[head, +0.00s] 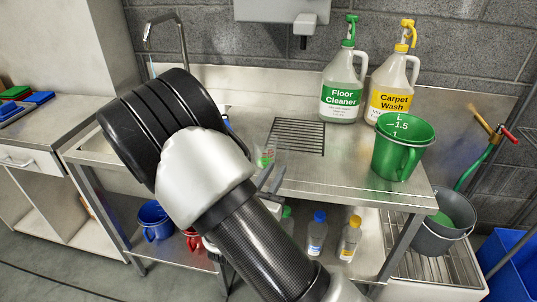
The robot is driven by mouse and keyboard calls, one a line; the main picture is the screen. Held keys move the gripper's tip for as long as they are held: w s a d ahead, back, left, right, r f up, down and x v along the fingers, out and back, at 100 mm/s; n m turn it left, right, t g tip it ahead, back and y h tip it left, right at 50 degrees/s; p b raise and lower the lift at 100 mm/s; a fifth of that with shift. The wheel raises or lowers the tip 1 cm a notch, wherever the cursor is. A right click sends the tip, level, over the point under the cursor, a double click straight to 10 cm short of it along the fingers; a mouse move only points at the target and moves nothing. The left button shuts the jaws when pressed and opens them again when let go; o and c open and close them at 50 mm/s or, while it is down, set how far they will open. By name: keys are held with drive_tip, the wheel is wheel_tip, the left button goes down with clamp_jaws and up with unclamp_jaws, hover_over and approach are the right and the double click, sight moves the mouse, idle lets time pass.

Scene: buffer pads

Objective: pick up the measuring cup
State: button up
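A green measuring cup (399,158) with white volume marks and a handle stands upright on the right end of the steel table (330,176). My gripper (276,172) is partly hidden behind my own arm, near the table's front edge. Two dark fingers show with a gap between them, and I see nothing held there. The gripper is well to the left of the cup and apart from it.
Floor Cleaner (342,85) and Carpet Wash (392,87) jugs stand behind the cup. A small clear container with green (265,153) is near my gripper. Blue (155,222) and red vessels and bottles (317,235) sit on the lower shelf. A grey bucket (446,226) is at right.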

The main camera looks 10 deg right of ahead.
sight(287, 155)
drive_tip(key=x, duration=0.4)
drive_tip(key=shift+w+d, duration=0.15)
drive_tip(key=x, duration=0.2)
drive_tip(key=b+x, duration=0.1)
drive_tip(key=x, duration=0.1)
drive_tip(key=shift+w+d+f, duration=0.25)
drive_tip(key=shift+d, duration=0.1)
drive_tip(key=shift+w+d, duration=0.1)
drive_tip(key=shift+w, duration=0.15)
clamp_jaws()
